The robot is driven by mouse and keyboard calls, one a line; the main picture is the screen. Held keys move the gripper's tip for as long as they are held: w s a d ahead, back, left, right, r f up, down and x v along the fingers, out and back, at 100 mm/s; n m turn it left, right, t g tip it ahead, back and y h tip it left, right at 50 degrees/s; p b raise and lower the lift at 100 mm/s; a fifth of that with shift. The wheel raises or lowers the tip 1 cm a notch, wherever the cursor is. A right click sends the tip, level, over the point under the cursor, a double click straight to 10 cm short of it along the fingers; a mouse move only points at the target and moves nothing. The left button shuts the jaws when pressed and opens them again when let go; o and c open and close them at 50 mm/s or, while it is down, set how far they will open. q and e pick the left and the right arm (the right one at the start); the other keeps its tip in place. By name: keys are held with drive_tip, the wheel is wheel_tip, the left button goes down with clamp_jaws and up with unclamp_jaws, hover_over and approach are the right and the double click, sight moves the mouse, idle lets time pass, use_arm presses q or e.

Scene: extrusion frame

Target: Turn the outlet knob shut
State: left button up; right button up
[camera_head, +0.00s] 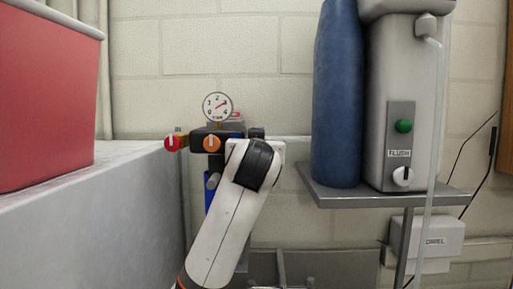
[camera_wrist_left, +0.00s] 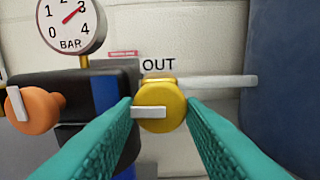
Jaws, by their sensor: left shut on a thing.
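The outlet knob (camera_wrist_left: 160,94) is yellow and round, below the word OUT in the left wrist view. Its white pointer bar lies horizontal, toward the left. My left gripper (camera_wrist_left: 159,106) has its teal fingers on both sides of this knob and is shut on it. In the head view my left arm's white and black links hide both the knob and the gripper fingers. My right gripper is in neither view.
A gauge (camera_wrist_left: 72,22) marked BAR points near 3. An orange knob (camera_head: 211,143) and a red knob (camera_head: 172,142) sit left of the outlet. A blue cylinder (camera_head: 339,95) and a grey dispenser unit (camera_head: 389,70) stand on a shelf (camera_head: 345,198) at right.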

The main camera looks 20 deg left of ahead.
use_arm(q)
drive_tip(key=shift+a+r+m, duration=0.1)
drive_tip(key=shift+r+m, duration=0.05)
drive_tip(key=shift+m, duration=8.45)
drive_tip(key=o, duration=1)
drive_tip(key=b+v, duration=0.6)
drive_tip(key=v, duration=0.6)
